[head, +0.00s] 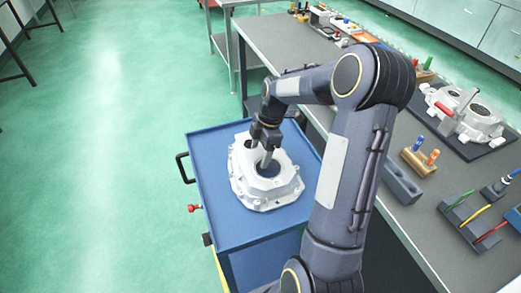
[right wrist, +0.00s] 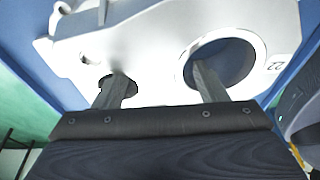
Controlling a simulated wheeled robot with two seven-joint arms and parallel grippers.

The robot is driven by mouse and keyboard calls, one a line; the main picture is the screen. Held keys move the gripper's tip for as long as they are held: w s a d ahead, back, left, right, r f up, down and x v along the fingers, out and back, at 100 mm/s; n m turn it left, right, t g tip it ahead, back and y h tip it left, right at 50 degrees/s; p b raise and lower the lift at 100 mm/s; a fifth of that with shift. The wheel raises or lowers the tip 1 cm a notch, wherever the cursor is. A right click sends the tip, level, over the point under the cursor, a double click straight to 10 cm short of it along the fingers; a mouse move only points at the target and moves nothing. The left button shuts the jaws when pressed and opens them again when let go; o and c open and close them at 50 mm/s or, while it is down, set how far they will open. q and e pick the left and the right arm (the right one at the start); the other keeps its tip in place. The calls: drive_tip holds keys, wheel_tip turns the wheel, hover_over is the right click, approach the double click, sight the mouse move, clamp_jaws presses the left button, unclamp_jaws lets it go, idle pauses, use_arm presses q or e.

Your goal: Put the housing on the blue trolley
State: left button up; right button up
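The housing (head: 279,186), a pale grey-white casting with a large round bore, is over the blue trolley (head: 215,160) and looks to rest on its top. My right gripper (head: 266,154) points down at the housing from above. In the right wrist view its two fingers (right wrist: 162,85) stand apart over the casting (right wrist: 160,40), one at a small hole and the other in the large bore, with a web of metal between them. Whether they press on that web cannot be made out. My left gripper is not in view.
The grey workbench (head: 270,40) runs along the trolley's right side. Another casting (head: 470,118) with a red-handled tool lies on a dark mat there. Tool holders, including a wooden block (head: 420,162), stand nearby.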

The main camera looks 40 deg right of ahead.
drive_tip(key=w+v, duration=0.1)
drive_tip(key=v, duration=1.1)
drive_tip(key=s+a+r+m+t, duration=0.3)
drive_tip(key=s+a+r+m, duration=0.2)
drive_tip(key=s+a+m, duration=0.45)
drive_tip(key=s+a+f+m+t, duration=0.1)
drive_tip(key=s+a+f+m, duration=0.1)
drive_tip(key=s+a, duration=0.3)
drive_tip(key=s+a+f+m+t+y, duration=0.1)
drive_tip(key=s+a+f+m, duration=0.2)
drive_tip(key=s+a+m, duration=0.2)
drive_tip(key=shift+s, duration=0.8)
